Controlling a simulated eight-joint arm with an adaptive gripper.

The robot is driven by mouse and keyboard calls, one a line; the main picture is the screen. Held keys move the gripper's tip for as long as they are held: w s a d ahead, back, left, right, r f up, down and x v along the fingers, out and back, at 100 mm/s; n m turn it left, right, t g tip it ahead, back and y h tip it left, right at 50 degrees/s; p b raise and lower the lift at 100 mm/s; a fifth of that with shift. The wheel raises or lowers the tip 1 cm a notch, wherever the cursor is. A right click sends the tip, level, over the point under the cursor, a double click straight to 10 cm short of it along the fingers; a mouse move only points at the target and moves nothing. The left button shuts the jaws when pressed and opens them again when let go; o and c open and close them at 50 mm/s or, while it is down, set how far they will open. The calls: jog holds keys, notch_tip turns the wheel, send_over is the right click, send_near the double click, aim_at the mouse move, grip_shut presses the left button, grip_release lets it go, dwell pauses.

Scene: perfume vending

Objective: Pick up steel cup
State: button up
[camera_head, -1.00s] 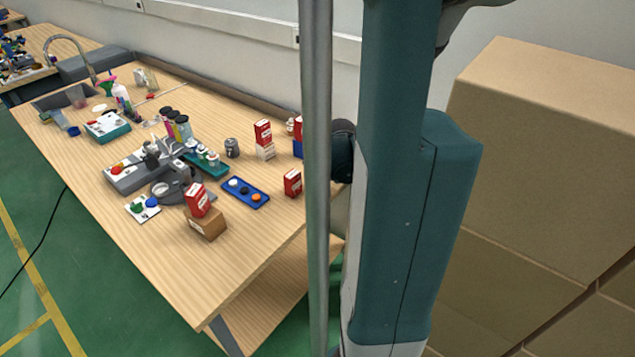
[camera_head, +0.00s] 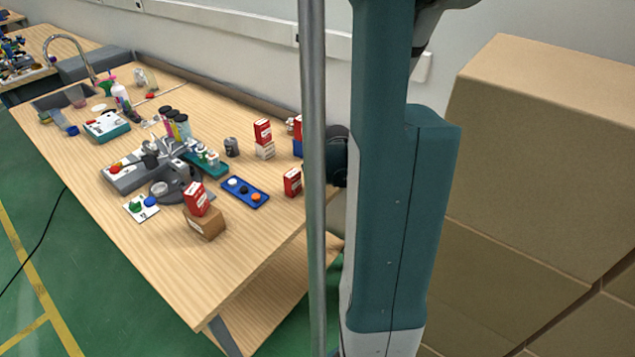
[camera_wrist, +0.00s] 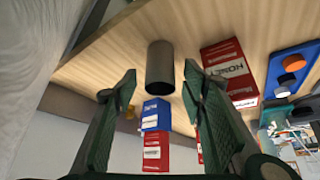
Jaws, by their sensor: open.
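The steel cup (camera_wrist: 160,66) is a plain grey cylinder on the wooden table, seen in the wrist view at upper middle. My gripper (camera_wrist: 160,82) is open, its two green fingers pointing at the cup from either side with a gap left and right. The cup appears just ahead of or between the fingertips; the exact depth is unclear. In the head view I cannot make out this cup; my arm and a grey pole block that part of the table. The gripper does not show there.
A red box (camera_wrist: 230,72) stands close right of the cup in the wrist view. A blue box (camera_wrist: 155,115) and another red box (camera_wrist: 151,152) are beyond it. A blue tray (camera_head: 242,193) and a dark grey can (camera_head: 231,147) are on the table (camera_head: 235,255).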

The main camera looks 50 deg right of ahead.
jog(key=shift+w+d+f, duration=0.1)
jog(key=shift+w+f, duration=0.1)
jog(key=shift+f, duration=0.1)
jog(key=shift+c, duration=0.3)
jog(key=c, duration=0.9)
